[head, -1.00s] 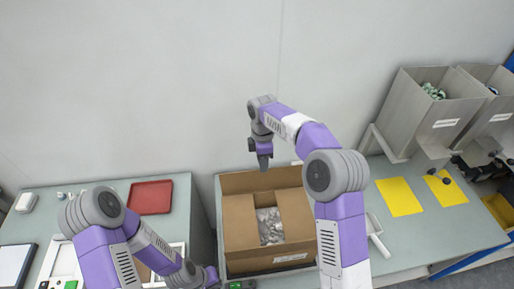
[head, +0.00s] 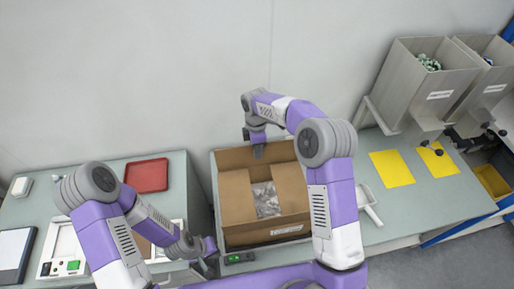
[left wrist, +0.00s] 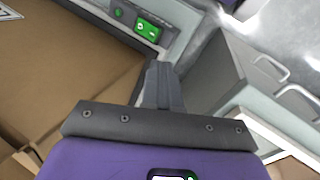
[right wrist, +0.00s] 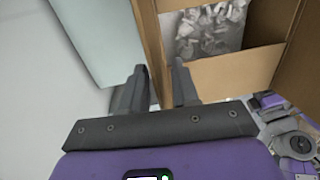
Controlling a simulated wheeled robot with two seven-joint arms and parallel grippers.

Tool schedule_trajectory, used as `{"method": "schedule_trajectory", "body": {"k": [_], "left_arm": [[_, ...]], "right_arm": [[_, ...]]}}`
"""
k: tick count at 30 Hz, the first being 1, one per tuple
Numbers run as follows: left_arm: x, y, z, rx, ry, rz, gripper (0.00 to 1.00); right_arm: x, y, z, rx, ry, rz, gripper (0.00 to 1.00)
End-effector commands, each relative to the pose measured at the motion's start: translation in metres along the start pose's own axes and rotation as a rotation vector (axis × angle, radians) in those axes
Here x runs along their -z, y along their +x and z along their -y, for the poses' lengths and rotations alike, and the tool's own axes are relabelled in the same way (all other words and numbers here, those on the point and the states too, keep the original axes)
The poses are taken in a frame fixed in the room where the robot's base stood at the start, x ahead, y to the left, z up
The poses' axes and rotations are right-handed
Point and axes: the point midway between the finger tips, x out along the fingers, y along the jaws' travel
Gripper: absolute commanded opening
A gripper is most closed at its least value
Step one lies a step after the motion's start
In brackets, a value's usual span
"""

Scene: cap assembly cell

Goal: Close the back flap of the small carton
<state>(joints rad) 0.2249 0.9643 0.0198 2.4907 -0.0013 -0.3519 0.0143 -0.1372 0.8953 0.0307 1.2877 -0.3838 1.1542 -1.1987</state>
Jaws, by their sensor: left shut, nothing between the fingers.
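The small carton (head: 262,238) is an open brown box on the bench. Its left and right flaps are folded inward, and a clear bag of grey parts (head: 266,200) shows between them. The back flap (head: 233,158) stands up at the far side. My right gripper (head: 258,152) is at the back flap's upper edge, pointing down. In the right wrist view its fingers (right wrist: 158,88) are apart, beside a cardboard panel; I cannot tell whether they touch it. My left gripper (head: 209,262) is near the carton's front left corner; its fingers (left wrist: 163,85) are shut and empty.
A red tray (head: 146,175) lies on the left bench. Yellow mats (head: 391,168) and grey bins (head: 430,85) are on the right. A wall stands close behind the carton.

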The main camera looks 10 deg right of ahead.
Motion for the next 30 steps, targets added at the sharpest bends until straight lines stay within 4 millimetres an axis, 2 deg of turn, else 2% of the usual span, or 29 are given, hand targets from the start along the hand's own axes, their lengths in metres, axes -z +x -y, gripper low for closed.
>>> {"method": "schedule_trajectory", "body": {"k": [1, 6, 7, 30], "left_arm": [[0.0000, 0.0000, 0.0000, 0.000, 0.000, 0.000, 0.00], [0.0000, 0.0001, 0.0000, 0.000, 0.000, 0.000, 0.00], [0.0000, 0.0001, 0.0000, 0.000, 0.000, 0.000, 0.00], [0.0000, 0.0000, 0.0000, 0.000, 0.000, 0.000, 0.00]], "right_arm": [[-0.0001, 0.0001, 0.0000, 0.000, 0.000, 0.000, 0.28], [0.0000, -0.0001, 0.0000, 0.000, 0.000, 0.000, 0.02], [0.0000, -0.0001, 0.0000, 0.000, 0.000, 0.000, 0.00], [0.0001, -0.0008, -0.0001, 0.000, 0.000, 0.000, 0.00]]}}
